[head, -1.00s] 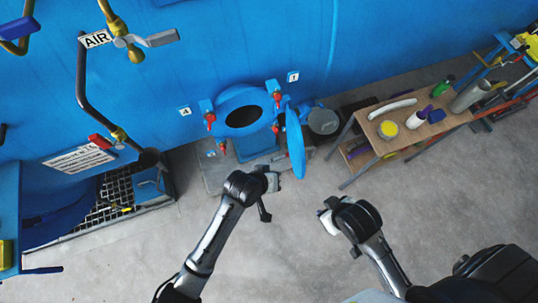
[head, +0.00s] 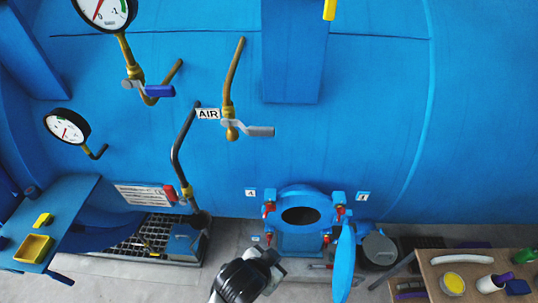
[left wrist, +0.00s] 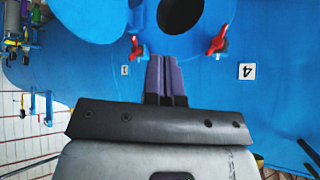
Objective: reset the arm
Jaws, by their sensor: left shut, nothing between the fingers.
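My left arm shows at the bottom middle of the head view, and its gripper (head: 268,260) is just below the blue round port (head: 300,193). In the left wrist view the two purple-grey fingers (left wrist: 166,75) are together, with nothing between them. They point toward the dark round opening (left wrist: 180,14), which has a red clamp handle on each side. From this view I cannot tell the gap between the fingertips and the port. My right gripper is not in view.
The port's blue door (head: 344,265) hangs open to the right. Pipes with valve handles (head: 250,130) and gauges (head: 67,128) stick out from the blue vessel wall. A wooden table (head: 435,285) with bottles stands at the lower right. A grated pit (head: 140,240) lies at left.

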